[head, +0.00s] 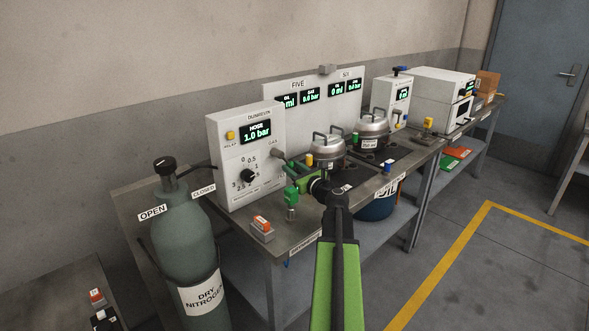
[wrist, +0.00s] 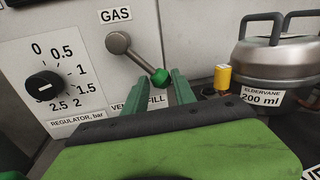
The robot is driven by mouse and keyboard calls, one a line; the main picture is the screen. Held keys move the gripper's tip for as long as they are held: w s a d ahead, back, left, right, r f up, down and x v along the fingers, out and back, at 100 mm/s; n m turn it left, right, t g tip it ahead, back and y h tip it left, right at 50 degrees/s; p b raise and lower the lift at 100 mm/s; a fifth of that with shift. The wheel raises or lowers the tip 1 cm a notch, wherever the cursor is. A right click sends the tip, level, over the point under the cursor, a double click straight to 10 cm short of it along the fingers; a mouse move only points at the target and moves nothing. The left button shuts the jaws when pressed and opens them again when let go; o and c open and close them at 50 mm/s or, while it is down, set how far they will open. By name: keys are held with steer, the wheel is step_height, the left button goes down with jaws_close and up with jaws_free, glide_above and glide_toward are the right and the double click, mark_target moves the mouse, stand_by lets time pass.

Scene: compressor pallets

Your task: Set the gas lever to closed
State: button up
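The gas lever (wrist: 139,60) has a grey pivot under the GAS label and a green knob (wrist: 160,77). It slants down and right from the pivot, toward the FILL label. A label between VENT and FILL is partly hidden by a finger.
A regulator dial (wrist: 44,86) is left of the lever. A yellow-capped part (wrist: 222,77) and a metal pot (wrist: 275,65) stand close on the right. A dry nitrogen cylinder (head: 185,235) stands left of the bench.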

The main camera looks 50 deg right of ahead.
steer(key=shift+d, duration=0.1)
jaws_close()
steer(key=shift+s, duration=0.1)
steer(key=shift+s+d, duration=0.1)
steer(key=shift+d, duration=0.05)
stand_by(0.8)
